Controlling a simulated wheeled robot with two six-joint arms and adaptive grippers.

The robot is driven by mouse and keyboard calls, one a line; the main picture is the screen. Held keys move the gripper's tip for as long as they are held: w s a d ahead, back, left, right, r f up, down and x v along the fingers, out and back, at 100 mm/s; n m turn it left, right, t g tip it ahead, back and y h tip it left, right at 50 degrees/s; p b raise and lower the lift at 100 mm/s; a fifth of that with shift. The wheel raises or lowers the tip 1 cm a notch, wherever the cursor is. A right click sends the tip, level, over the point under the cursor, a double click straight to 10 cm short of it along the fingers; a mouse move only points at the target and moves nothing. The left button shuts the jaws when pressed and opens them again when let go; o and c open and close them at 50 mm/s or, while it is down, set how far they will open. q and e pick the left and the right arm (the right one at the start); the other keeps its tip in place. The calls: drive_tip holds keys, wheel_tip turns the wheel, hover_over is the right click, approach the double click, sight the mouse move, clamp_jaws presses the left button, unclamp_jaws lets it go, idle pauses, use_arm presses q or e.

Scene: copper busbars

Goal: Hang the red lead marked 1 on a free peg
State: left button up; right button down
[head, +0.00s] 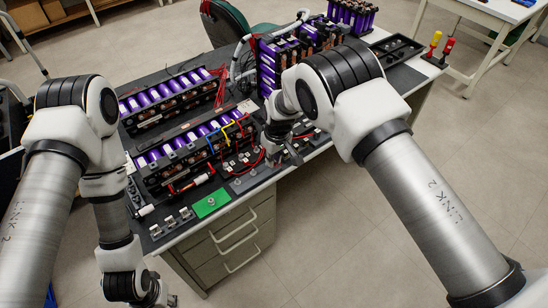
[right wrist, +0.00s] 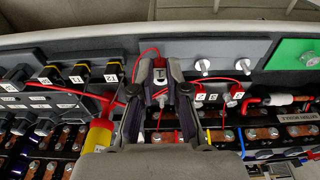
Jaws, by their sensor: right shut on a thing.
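My right gripper (right wrist: 160,95) is shut on the red lead marked 1 (right wrist: 159,66), whose white label faces up between the fingers. A thin red wire runs from it to the left. In the head view, my right gripper (head: 290,152) is over the front part of the bench, and the lead is too small to make out. Two bare metal pegs (right wrist: 205,66) (right wrist: 243,65) stand on a grey block to the right of the held lead. Other red leads with white labels (right wrist: 232,97) lie beside the gripper. My left gripper (head: 162,297) is low at the bottom left, its fingers unclear.
A green plate (right wrist: 292,54) lies right of the pegs. Black connectors with numbered labels (right wrist: 78,72) and a yellow cylinder (right wrist: 97,137) are to the left. Purple battery modules (head: 165,95) fill the bench behind. The bench's front edge is close to the pegs.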

drive_tip(key=shift+w+f+b, duration=0.1)
drive_tip(key=shift+f+b, duration=0.55)
drive_tip(key=shift+f, duration=0.35)
drive_tip(key=shift+f, duration=0.25)
drive_tip(key=c, duration=1.1)
unclamp_jaws()
wheel_tip(320, 180, up, 6)
drive_tip(key=p, duration=0.5)
drive_tip(key=shift+r, duration=0.15)
